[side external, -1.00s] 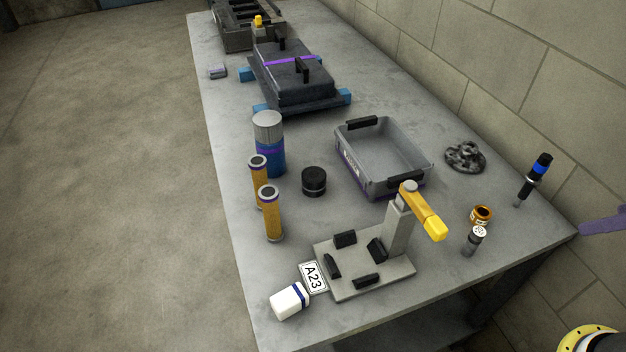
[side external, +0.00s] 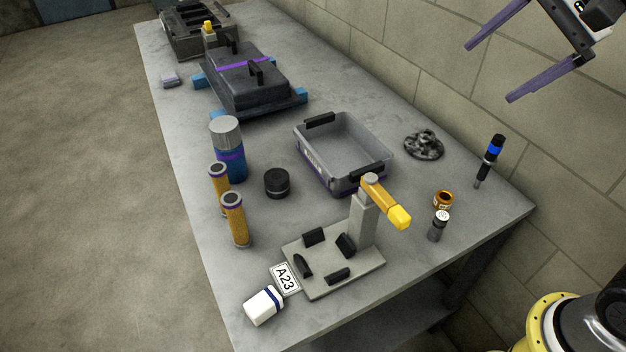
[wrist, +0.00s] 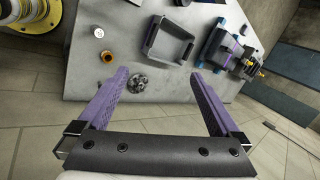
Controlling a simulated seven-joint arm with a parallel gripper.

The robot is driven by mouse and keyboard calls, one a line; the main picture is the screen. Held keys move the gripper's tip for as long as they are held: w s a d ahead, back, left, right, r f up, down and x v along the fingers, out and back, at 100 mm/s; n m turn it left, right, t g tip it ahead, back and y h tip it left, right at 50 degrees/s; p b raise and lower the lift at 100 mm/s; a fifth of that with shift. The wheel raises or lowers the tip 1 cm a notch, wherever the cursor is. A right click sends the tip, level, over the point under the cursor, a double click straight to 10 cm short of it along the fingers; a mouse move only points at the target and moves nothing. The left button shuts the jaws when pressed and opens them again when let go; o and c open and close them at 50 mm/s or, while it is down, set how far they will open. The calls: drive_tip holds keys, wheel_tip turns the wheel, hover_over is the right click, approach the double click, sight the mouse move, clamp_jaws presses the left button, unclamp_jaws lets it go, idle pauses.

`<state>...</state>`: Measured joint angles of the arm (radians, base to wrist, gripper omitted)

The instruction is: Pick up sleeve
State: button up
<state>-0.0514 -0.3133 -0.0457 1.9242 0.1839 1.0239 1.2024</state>
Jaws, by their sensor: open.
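A short orange hollow cylinder (side external: 443,199), probably the sleeve, stands on the right part of the bench with its open top up. In the wrist view it is the small orange ring (wrist: 99,33) at the upper left. Two taller amber tubes with dark ends, a front one (side external: 235,220) and a rear one (side external: 219,188), stand at the bench's left side. My gripper (side external: 489,72) is at the upper right, high beside the wall and apart from everything. Its two purple fingers are wide apart and empty, as the wrist view (wrist: 159,73) also shows.
A grey bin (side external: 342,155) stands mid-bench. A fixture with a yellow lever (side external: 385,200) stands in front of it. A grey white-topped cylinder (side external: 438,226), a dark crumpled lump (side external: 424,145) and a black-blue tool (side external: 489,160) surround the orange cylinder. The wall (side external: 440,75) runs behind.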

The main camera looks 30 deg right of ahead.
drive_tip(key=w+a+m+g+y, duration=0.1)
drive_tip(key=w+a+m, duration=0.15)
drive_tip(key=w, duration=0.45)
drive_tip(key=w+a+m, duration=0.2)
drive_tip(key=w+a, duration=0.1)
drive_tip(key=w, duration=0.4)
drive_tip(key=m+g+y, duration=0.1)
drive_tip(key=m+g, duration=0.2)
hover_over(278, 175)
drive_tip(key=d, duration=0.7)
wheel_tip(278, 175, down, 15)
drive_tip(key=shift+n+g, duration=0.35)
drive_tip(key=shift+g, duration=0.25)
drive_tip(key=x, duration=0.5)
drive_tip(key=s+x, duration=0.1)
drive_tip(key=x, duration=0.5)
drive_tip(key=d+x, duration=0.1)
drive_tip(key=x, duration=0.5)
drive_tip(key=shift+s+f, duration=0.25)
drive_tip(key=shift+s+x, duration=0.15)
drive_tip(key=shift+x, duration=1.3)
drive_tip(key=shift+s+x, duration=0.1)
drive_tip(key=shift+x, duration=1.4)
drive_tip(key=shift+a, duration=0.15)
drive_tip(key=shift+r, duration=0.1)
clamp_jaws()
